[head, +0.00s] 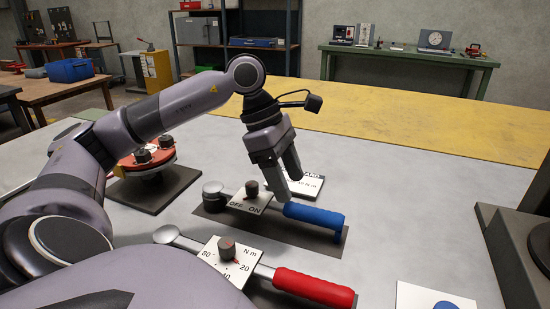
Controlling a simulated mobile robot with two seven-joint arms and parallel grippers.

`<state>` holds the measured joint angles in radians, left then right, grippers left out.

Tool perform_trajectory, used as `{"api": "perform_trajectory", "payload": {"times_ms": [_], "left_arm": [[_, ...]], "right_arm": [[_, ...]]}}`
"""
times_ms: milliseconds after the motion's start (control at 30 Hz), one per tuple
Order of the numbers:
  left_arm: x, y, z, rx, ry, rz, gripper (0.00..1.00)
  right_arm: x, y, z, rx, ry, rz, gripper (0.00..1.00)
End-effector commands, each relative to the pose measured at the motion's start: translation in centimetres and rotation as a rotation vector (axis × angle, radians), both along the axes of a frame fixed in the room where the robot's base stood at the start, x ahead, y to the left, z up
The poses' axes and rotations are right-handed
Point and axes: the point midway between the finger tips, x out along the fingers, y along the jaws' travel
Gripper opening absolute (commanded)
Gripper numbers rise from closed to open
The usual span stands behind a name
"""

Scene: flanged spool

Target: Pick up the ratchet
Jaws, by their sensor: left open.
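My left gripper (289,188) reaches in from the left and points down, open and empty. In front lies a red-handled tool (312,287) with a dial plate marked in N m. I cannot tell by label which tool is the ratchet. My right gripper is not in view.
A red flanged spool (146,157) stands on a dark base at the left, partly behind my arm. A small white card (308,186) lies behind the gripper. A dark block (508,240) stands at the right. A white card with a blue disc (433,299) lies in front.

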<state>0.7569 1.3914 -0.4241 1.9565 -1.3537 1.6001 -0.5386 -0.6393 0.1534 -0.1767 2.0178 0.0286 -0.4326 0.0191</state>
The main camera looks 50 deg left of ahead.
Motion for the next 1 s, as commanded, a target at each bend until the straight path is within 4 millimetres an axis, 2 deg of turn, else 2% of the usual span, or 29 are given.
{"api": "perform_trajectory", "payload": {"times_ms": [267,600,900,967,1000], "left_arm": [[0.4,-0.8,-2.0,0.001,0.002,-0.002,0.63],[1.6,-2.6,-6.1,0.000,0.003,-0.001,0.63],[1.7,-2.7,-6.4,0.001,0.000,0.000,0.63],[1.7,-2.7,-6.4,0.001,0.000,0.000,0.43],[1.7,-2.7,-6.4,0.001,0.000,0.000,0.30]], "right_arm": [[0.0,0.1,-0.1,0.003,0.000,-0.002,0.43],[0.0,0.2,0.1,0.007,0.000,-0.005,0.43],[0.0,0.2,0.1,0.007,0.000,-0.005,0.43],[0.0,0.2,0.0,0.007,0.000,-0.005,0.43],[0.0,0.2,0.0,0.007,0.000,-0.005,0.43]]}}
